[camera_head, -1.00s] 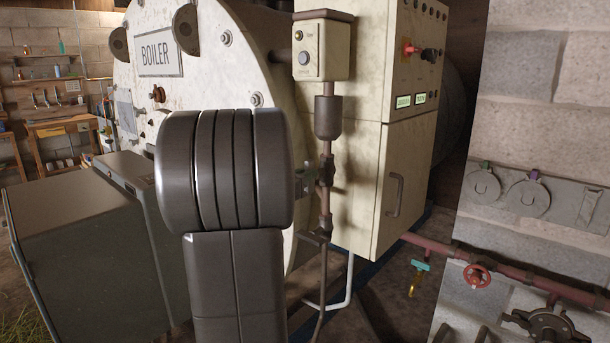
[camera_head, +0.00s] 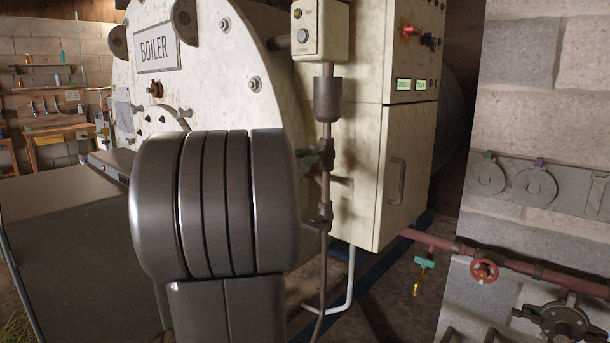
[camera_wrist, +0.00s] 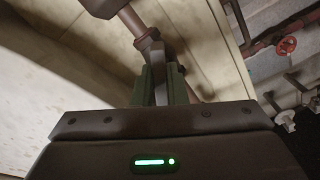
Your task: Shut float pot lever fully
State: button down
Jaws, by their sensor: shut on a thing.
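The float pot (camera_head: 328,100) is a dark brown cylinder on the vertical pipe (camera_head: 325,190), below the cream switch box, in the head view. In the wrist view the pipe (camera_wrist: 131,20) runs down from a dark body at the top to a collar. My gripper (camera_wrist: 160,85) has green fingers, one on each side of a flat grey lever (camera_wrist: 160,88), and is shut on it beside the pipe. My own arm covers most of the gripper in the head view, and the lever's exact angle cannot be told.
The boiler (camera_head: 205,50) stands behind my arm. A cream cabinet (camera_head: 405,150) is just right of the pipe. A white bent pipe (camera_head: 350,285) runs low beneath it. A red pipe with a red handwheel (camera_head: 484,271) crosses at lower right. A dark box (camera_head: 85,240) stands left.

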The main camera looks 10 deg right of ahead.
jog(key=m+b, duration=0.3)
jog(key=b, duration=0.1)
jog(key=f+m+b, duration=0.1)
jog(key=m+b, duration=0.2)
jog(key=b, duration=0.1)
jog(key=m+b, duration=0.3)
jog(key=b, duration=0.1)
jog(key=shift+s+d+f+m, duration=0.2)
jog(key=shift+s+m, duration=0.05)
jog(key=shift+m, duration=0.05)
jog(key=shift+m+b, duration=1.15)
jog(key=shift+m, duration=0.05)
jog(key=shift+r, duration=0.1)
jog(key=c, duration=1.5)
grip_release()
jog(key=shift+o, duration=0.2)
